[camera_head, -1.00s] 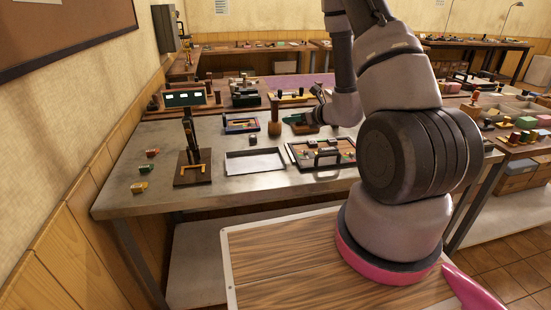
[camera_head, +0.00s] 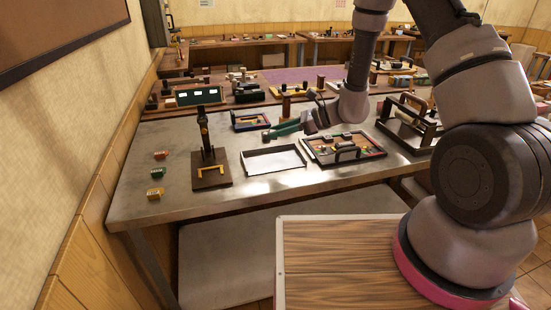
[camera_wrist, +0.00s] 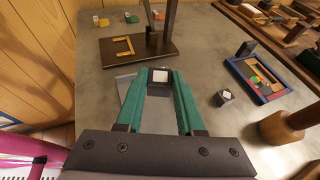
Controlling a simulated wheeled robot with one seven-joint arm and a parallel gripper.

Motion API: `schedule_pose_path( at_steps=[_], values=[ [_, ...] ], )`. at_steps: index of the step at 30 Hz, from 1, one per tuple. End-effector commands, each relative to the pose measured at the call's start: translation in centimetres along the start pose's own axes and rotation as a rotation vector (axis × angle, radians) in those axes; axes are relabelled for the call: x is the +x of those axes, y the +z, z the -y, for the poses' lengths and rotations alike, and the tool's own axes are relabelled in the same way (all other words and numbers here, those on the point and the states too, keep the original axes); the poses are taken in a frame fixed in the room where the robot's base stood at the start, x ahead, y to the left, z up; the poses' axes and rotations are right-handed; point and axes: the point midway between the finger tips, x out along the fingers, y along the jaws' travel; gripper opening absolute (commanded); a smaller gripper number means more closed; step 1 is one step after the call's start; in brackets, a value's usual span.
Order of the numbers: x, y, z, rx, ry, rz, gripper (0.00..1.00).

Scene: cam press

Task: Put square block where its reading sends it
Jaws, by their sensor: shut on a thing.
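My gripper (camera_wrist: 160,84) has two green fingers, shut on a small dark square block (camera_wrist: 160,76) with a white top face. In the head view my gripper (camera_head: 272,134) is above the table, near the back edge of a shallow metal tray (camera_head: 262,162). The block is only a small dark spot there. A press (camera_head: 205,140) with a dark upright and a yellow bracket on its base stands left of the tray. In the wrist view the press base (camera_wrist: 120,58) lies ahead of the held block. No reading is legible.
Another dark block with a light top (camera_wrist: 223,97) lies on the table right of my gripper. A blue-edged tray of pieces (camera_wrist: 255,82) is beyond it. Three small coloured blocks, one red (camera_head: 160,155), lie at the left. A board with a handle (camera_head: 350,152) stands right of the metal tray.

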Motion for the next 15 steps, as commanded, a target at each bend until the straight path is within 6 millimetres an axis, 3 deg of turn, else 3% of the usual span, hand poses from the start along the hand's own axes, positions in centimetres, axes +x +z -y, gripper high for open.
schedule_pose_path(
  at_steps=[3, 15],
  values=[
    [0.9, -2.3, 0.0, 0.004, 0.002, -0.001, 0.00],
    [2.8, -6.9, 0.0, 0.004, -0.001, -0.001, 0.00]
  ],
)
